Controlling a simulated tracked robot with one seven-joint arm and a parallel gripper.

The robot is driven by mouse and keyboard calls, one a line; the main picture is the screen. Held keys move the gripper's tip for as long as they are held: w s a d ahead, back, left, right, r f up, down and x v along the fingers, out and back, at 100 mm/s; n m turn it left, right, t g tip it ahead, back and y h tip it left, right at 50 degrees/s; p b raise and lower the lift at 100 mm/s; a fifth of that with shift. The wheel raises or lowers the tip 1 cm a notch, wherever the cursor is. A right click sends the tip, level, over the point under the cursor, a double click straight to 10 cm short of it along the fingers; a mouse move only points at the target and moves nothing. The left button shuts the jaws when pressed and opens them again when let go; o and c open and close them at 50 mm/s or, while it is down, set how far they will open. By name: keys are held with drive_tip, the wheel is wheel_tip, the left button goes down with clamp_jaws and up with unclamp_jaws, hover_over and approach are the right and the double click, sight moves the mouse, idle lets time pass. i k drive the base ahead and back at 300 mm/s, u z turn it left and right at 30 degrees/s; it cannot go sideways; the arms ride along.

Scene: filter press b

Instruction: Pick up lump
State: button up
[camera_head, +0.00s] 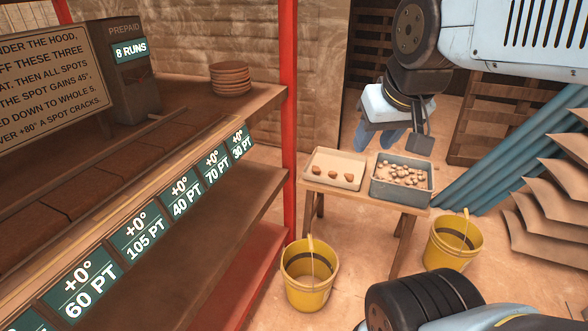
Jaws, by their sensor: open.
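Three brown lumps lie in a row on a pale shallow tray (346,158) on a small wooden table: a left lump (317,170), a middle lump (332,174) and a right lump (349,176). A blue-grey bin (402,195) beside the tray holds several small pale lumps (400,173). My gripper (377,139) hangs above and behind the tray and bin, with its blue fingers pointing down. It is open, and I see nothing between the fingers. It appears apart from the lumps.
A yellow bucket (309,283) stands in front of the table (385,203) and another yellow bucket (468,252) at its right. A red post (289,110) and shelving with numbered signs (138,234) fill the left. Blue pipes (505,160) and stacked sheets (545,215) stand at right.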

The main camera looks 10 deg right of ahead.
sight(316, 170)
drive_tip(key=u, duration=0.1)
drive_tip(key=i, duration=1)
drive_tip(key=z, duration=0.05)
